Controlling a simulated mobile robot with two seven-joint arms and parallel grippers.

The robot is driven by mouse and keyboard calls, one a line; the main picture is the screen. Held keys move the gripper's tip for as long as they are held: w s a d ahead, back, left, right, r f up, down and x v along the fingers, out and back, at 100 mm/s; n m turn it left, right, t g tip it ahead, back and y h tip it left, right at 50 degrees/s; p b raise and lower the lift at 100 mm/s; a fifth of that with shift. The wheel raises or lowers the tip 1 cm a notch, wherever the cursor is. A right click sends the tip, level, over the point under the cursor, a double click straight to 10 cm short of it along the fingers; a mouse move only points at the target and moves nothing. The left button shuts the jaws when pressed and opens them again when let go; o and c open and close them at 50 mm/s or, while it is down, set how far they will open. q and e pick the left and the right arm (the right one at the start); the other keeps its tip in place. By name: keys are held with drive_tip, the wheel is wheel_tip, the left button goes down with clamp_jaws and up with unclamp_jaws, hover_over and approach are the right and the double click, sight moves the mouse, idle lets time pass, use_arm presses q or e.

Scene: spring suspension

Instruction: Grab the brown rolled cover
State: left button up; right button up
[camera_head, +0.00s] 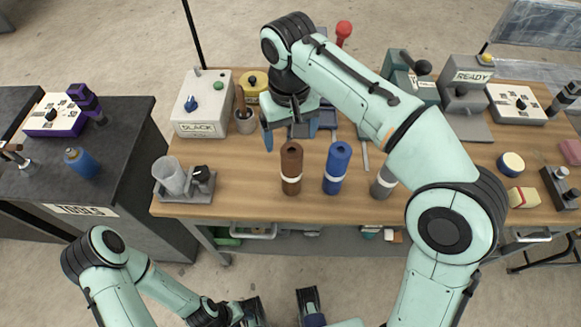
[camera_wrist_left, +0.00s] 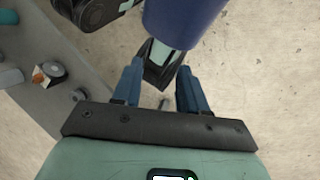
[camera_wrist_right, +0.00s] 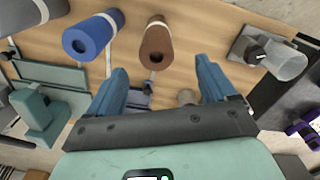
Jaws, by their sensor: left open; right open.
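The brown rolled cover (camera_head: 291,167) stands upright near the front edge of the wooden table, with a pale band low around it. In the right wrist view it (camera_wrist_right: 157,44) shows just beyond the fingers, its hollow end facing the camera. My right gripper (camera_head: 301,131) is open and empty above the table, behind the brown roll in the head view. Its spread fingers (camera_wrist_right: 160,88) do not touch the roll. My left gripper (camera_wrist_left: 157,88) is open and empty, low in front of the table, over the floor.
A blue roll (camera_head: 337,166) stands close to the right of the brown one, and a grey roll (camera_head: 381,186) stands further right, partly hidden by my right arm. A grey holder with a clear cup (camera_head: 172,177) is to the left. A labelled box (camera_head: 203,102) and pen cup (camera_head: 244,121) stand behind.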

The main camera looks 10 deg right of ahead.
sight(292, 151)
wheel_tip(292, 151, down, 5)
drive_tip(key=shift+w+r+b, duration=0.1)
drive_tip(key=shift+r+b, duration=0.05)
drive_tip(key=shift+b, duration=0.35)
drive_tip(key=f, duration=0.1)
drive_tip(key=f+b, duration=0.1)
drive_tip(key=f, duration=0.3)
drive_tip(key=shift+d, duration=0.25)
drive_tip(key=c, duration=1.5)
